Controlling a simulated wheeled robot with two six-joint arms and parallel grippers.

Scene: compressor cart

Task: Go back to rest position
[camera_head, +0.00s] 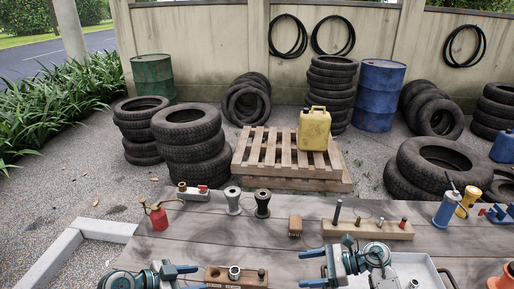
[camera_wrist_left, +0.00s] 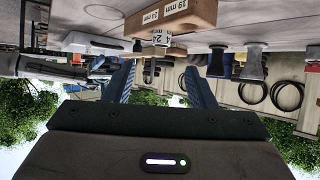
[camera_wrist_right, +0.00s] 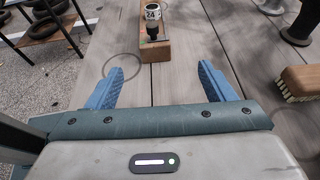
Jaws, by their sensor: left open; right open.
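My left gripper (camera_head: 201,278) is at the bottom of the head view, fingers open and pointing right. My right gripper (camera_head: 302,268) is open, fingers pointing left. Between them lies a wooden socket block (camera_head: 216,274) with a metal socket (camera_head: 235,272) on it. In the left wrist view, which looks upside down, the block (camera_wrist_left: 185,15) carries 19 mm and 24 mm labels beyond the open fingers (camera_wrist_left: 150,78). In the right wrist view the socket marked 24 (camera_wrist_right: 152,14) stands on the block beyond the open fingers (camera_wrist_right: 160,75). Nothing is between either pair of fingers.
A pale tray (camera_head: 425,268) lies by my right arm. Tyres, drums and a pallet stand behind.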

